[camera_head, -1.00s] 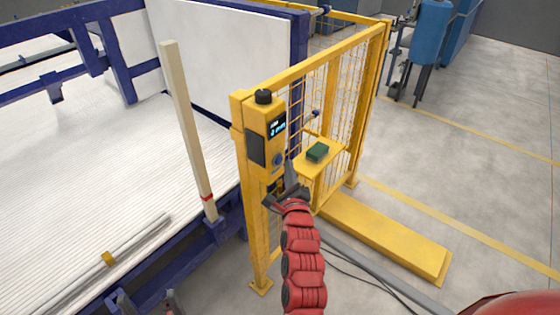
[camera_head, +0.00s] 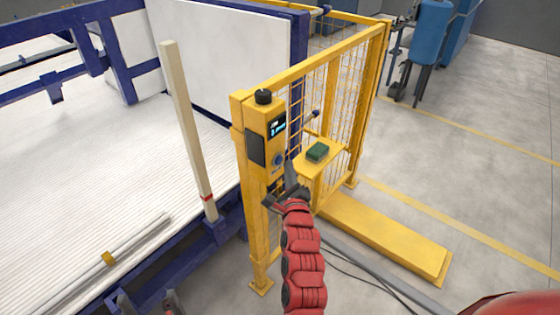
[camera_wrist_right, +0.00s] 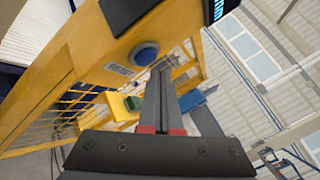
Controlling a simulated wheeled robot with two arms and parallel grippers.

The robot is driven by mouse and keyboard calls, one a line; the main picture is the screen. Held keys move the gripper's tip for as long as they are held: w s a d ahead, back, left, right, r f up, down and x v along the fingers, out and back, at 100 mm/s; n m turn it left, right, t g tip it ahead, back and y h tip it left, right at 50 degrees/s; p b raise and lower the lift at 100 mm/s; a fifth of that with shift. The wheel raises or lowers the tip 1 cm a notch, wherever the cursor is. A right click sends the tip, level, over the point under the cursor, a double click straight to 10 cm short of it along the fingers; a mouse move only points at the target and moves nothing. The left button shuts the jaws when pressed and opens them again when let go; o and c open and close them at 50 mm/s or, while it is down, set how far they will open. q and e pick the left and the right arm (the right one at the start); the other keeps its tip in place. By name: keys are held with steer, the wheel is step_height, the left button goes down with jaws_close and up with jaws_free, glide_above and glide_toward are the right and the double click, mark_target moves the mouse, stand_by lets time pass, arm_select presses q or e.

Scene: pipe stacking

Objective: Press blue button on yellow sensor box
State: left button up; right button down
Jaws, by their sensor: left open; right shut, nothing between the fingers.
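The yellow sensor box (camera_head: 266,130) is mounted on a yellow fence post, with a black knob on top and a lit display. Its round blue button (camera_head: 278,159) is low on the front face, and it shows large in the right wrist view (camera_wrist_right: 145,54). My right gripper (camera_head: 289,166) is shut and empty, its fingertips close to the button, just below and to the right of it. In the right wrist view the shut fingers (camera_wrist_right: 161,75) point up beside the button; contact cannot be made out. My left gripper (camera_head: 147,303) is open at the bottom edge, only partly visible.
A small yellow shelf with a green-topped block (camera_head: 317,151) stands right behind my right gripper. Yellow mesh fencing (camera_head: 335,95) runs behind it.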

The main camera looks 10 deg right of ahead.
stand_by(0.6)
steer(key=shift+w+a+b, duration=0.3)
steer(key=shift+w+b, duration=0.05)
steer(key=shift+w+a, duration=0.2)
steer(key=shift+w, duration=0.05)
stand_by(0.7)
steer(key=shift+b, duration=0.3)
steer(key=shift+s+d+b, duration=0.45)
steer(key=shift+s, duration=0.15)
